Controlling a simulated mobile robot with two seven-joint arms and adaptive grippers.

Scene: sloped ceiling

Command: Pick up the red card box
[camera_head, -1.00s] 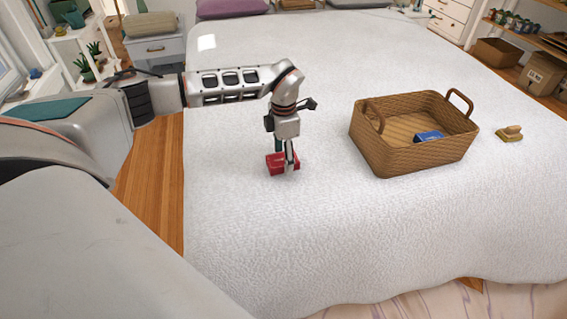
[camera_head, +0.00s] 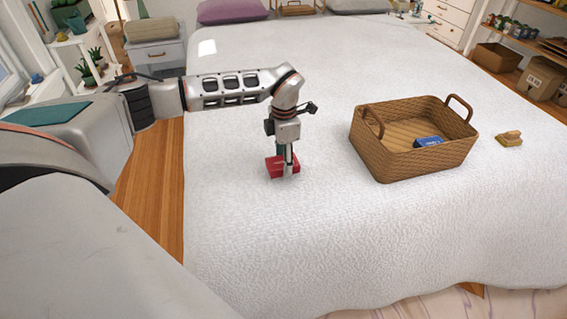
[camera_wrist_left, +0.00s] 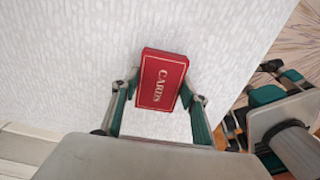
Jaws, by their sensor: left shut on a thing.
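The red card box (camera_head: 274,167) is at the left part of the white bed, below my left gripper (camera_head: 287,168). In the head view one finger covers part of the box. Whether the box touches the bed cannot be told for certain.
A wicker basket (camera_head: 393,164) with a blue box (camera_head: 429,142) inside stands on the bed to the right. A small yellowish brush-like object (camera_head: 509,139) lies farther right. The bed (camera_head: 330,240) is clear in front and behind. Pillows (camera_head: 232,11) lie at the back.

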